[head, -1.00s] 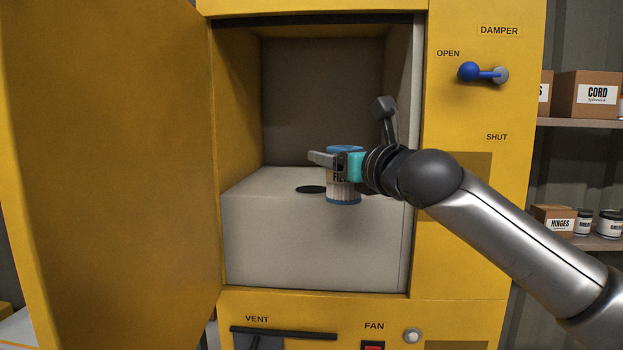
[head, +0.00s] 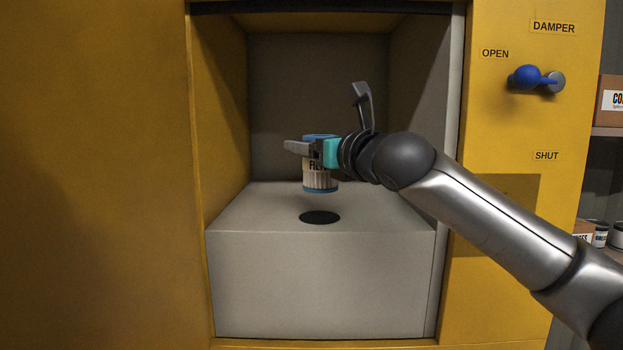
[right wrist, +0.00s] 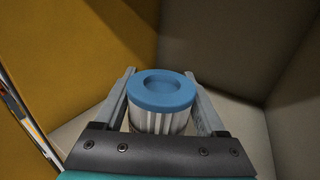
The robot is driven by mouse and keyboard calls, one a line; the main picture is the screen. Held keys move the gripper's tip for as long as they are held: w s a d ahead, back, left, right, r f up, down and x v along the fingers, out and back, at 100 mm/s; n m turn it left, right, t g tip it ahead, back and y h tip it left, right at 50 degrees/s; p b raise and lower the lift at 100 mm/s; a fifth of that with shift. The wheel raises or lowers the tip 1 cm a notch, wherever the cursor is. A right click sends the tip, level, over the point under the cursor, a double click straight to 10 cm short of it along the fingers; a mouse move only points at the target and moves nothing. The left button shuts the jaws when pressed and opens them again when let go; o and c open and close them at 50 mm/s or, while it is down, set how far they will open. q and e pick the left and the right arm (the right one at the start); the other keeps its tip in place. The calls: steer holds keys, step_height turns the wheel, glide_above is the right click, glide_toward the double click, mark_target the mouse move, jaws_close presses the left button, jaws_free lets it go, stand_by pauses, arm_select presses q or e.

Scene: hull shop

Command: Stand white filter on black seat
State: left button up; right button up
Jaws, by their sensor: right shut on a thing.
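The white filter (head: 318,180), a pleated cylinder with blue end caps, is upright in my right gripper (head: 305,148). In the head view it appears raised above the grey block, and its lower cap shows above the black seat. In the right wrist view the filter (right wrist: 161,98) stands between the two fingers of the gripper (right wrist: 160,95), which are shut on its sides. The black seat (head: 320,218) is a flat dark disc on top of the block, bare and fully in sight in the head view. My left gripper is not in view.
The grey block (head: 320,285) fills the lower part of the open yellow cabinet (head: 480,130). Cabinet walls stand close on both sides. The yellow door (head: 95,180) is swung open at left. Shelves with goods stand at right.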

mark_target(330, 180)
steer(key=shift+w+f, duration=0.1)
steer(key=shift+f, duration=0.5)
step_height(330, 180, down, 4)
steer(key=shift+a+r, duration=0.1)
steer(key=shift+r, duration=0.15)
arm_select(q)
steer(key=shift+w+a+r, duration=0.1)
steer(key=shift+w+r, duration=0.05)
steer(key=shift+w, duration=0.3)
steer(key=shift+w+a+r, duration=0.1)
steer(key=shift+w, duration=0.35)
arm_select(e)
steer(key=shift+f, duration=0.2)
steer(key=o, duration=1.4)
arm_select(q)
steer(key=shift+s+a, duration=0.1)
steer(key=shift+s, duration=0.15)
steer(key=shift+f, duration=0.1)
arm_select(e)
steer(key=shift+r, duration=0.15)
steer(key=b+v, duration=0.3)
steer(key=v, duration=0.7)
steer(key=shift+s, duration=0.2)
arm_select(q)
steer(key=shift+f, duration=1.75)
arm_select(e)
steer(key=shift+v, duration=0.85)
